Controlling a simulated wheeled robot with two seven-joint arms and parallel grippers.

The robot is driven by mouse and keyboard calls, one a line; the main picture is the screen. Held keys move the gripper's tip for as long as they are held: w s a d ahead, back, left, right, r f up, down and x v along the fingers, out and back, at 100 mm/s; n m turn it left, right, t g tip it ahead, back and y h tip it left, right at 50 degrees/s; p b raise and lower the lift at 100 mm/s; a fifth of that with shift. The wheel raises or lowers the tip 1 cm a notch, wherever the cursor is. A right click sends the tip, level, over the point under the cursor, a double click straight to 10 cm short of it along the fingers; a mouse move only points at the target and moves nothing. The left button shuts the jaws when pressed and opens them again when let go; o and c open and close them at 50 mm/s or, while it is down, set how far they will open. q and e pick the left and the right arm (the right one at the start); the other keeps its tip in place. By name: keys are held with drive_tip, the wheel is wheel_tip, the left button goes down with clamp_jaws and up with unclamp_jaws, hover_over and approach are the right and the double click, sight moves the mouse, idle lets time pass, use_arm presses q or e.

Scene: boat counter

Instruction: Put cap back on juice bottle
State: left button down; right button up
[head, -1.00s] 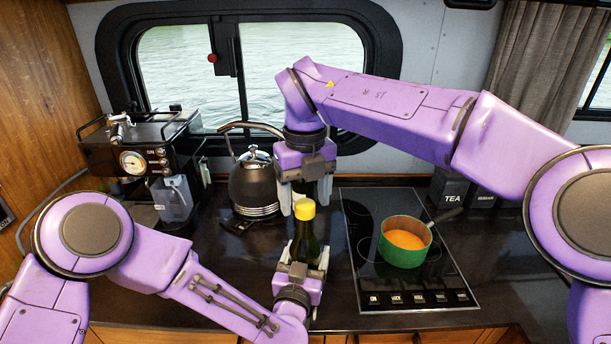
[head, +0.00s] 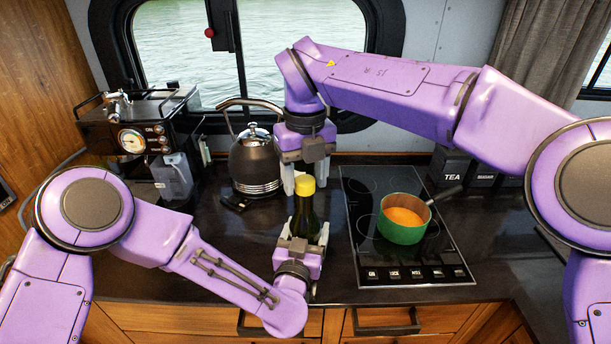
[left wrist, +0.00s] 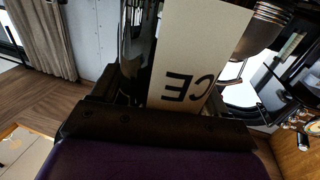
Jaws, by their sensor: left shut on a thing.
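The juice bottle (head: 306,222), dark glass, stands upright low in the middle of the head view. The yellow cap (head: 306,187) shows at the top of its neck; I cannot tell whether it is seated. My left gripper (head: 302,243) is shut around the bottle's lower part. The left wrist view shows a beige label (left wrist: 187,65) with the letters "CE" upside down, close to the gripper. My right gripper (head: 304,182) points down just above and behind the cap, fingers apart on either side of it. No contact with the cap is clear.
A green pot (head: 404,222) with orange contents sits on the black hob (head: 366,255) to the right. A dark kettle (head: 254,165) and a coffee machine (head: 135,130) stand to the left. A tea canister (head: 450,165) is behind the hob.

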drive_tip(key=shift+o, duration=0.7)
wheel_tip(320, 180, up, 12)
use_arm(q)
unclamp_jaws()
use_arm(e)
wheel_tip(320, 180, down, 4)
drive_tip(key=b, duration=0.4)
use_arm(q)
drive_tip(key=v, duration=1)
drive_tip(key=shift+s, duration=0.2)
